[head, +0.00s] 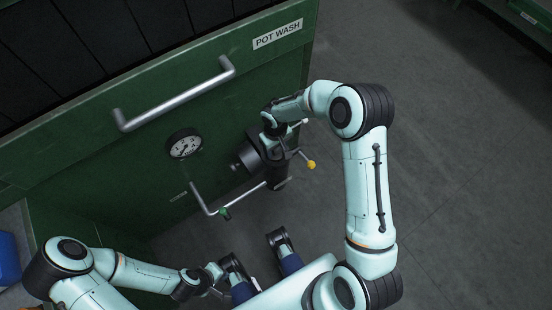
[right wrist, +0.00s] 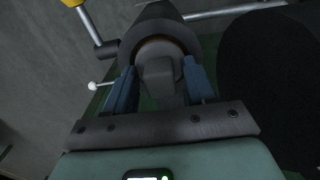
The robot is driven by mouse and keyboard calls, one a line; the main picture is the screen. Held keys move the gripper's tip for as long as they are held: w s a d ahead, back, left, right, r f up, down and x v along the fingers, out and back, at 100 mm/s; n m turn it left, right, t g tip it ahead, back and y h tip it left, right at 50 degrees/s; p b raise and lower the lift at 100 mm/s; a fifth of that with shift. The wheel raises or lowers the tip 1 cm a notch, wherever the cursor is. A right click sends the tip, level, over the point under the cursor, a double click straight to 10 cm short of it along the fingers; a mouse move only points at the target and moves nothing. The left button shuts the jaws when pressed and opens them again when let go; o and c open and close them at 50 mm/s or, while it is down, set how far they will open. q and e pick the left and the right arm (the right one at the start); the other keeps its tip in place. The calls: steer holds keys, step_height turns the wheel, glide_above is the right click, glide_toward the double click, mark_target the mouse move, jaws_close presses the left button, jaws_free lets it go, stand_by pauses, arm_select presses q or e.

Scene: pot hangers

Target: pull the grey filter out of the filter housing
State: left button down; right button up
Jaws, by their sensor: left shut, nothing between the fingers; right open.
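The filter housing (head: 272,160) is a dark cylinder on the front of the green cabinet, and its round mouth (right wrist: 150,28) shows in the right wrist view. The grey filter (right wrist: 160,72) sits in that mouth with a blocky end sticking out toward my wrist. My right gripper (right wrist: 160,64) is open, with one blue finger on each side of this end; small gaps seem to remain. In the head view my right gripper (head: 271,128) is over the top of the housing and hides the filter. My left gripper (head: 216,280) is shut and empty at the bottom, away from the housing.
A yellow knob (head: 311,164) and a white-tipped lever (head: 304,121) stick out beside the housing. A gauge (head: 184,144) and a long bar handle (head: 175,98) are on the cabinet. Floor at right is clear.

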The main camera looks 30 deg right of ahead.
steer(key=shift+f, duration=0.1)
steer(key=shift+c, duration=0.3)
jaws_close()
arm_select(q)
steer(key=shift+r+p, duration=0.45)
arm_select(e)
steer(key=shift+r, duration=0.75)
